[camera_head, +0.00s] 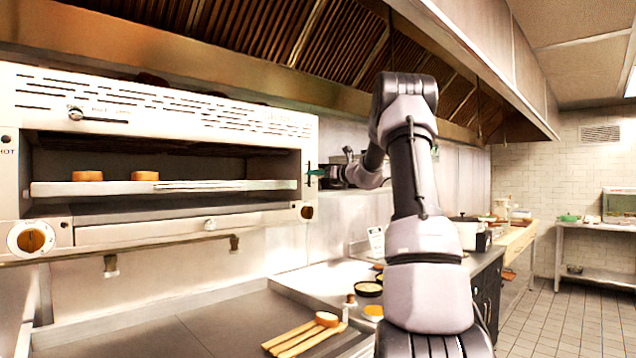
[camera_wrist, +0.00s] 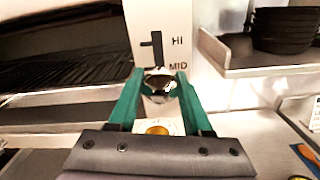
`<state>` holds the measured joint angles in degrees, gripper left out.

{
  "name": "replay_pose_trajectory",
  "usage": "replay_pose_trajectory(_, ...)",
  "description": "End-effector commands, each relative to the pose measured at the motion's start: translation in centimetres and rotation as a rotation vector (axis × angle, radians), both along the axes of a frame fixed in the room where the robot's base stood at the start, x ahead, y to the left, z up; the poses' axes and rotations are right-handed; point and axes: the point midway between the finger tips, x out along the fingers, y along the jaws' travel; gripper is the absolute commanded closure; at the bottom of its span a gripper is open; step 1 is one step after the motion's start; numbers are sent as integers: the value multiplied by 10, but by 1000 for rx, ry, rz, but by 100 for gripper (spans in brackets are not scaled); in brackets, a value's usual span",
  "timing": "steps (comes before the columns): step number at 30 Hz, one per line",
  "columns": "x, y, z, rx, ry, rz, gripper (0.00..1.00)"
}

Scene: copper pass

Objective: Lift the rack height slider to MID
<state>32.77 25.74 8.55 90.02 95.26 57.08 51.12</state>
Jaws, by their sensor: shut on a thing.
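The rack height slider's round chrome knob (camera_wrist: 158,86) sits between my two green fingers in the wrist view. A dark vertical slot shows above the knob on the white panel (camera_wrist: 147,18), with the labels HI and MID to its right. The knob is slightly below the MID label. My gripper (camera_wrist: 160,75) is shut on the knob. In the head view my green gripper (camera_head: 315,172) is at the right end of the broiler (camera_head: 160,108), and the knob is hidden there. The rack (camera_head: 230,185) is inside the broiler; any lower label is hidden.
Two round bread pieces sit on the rack's left part. A shelf (camera_wrist: 262,62) with dark stacked pans is close to the right of the panel. Below, the counter holds wooden strips (camera_head: 300,338) and small bowls. The sloped hood (camera_head: 300,40) hangs above my arm.

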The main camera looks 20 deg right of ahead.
Motion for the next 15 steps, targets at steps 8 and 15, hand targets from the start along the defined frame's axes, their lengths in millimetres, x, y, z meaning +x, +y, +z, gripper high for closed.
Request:
replay_pose_trajectory(8, 0, -1, 1, 3, -2, -1, 26)
replay_pose_trajectory(15, 0, 0, 0, 2, 0, 0, 26)
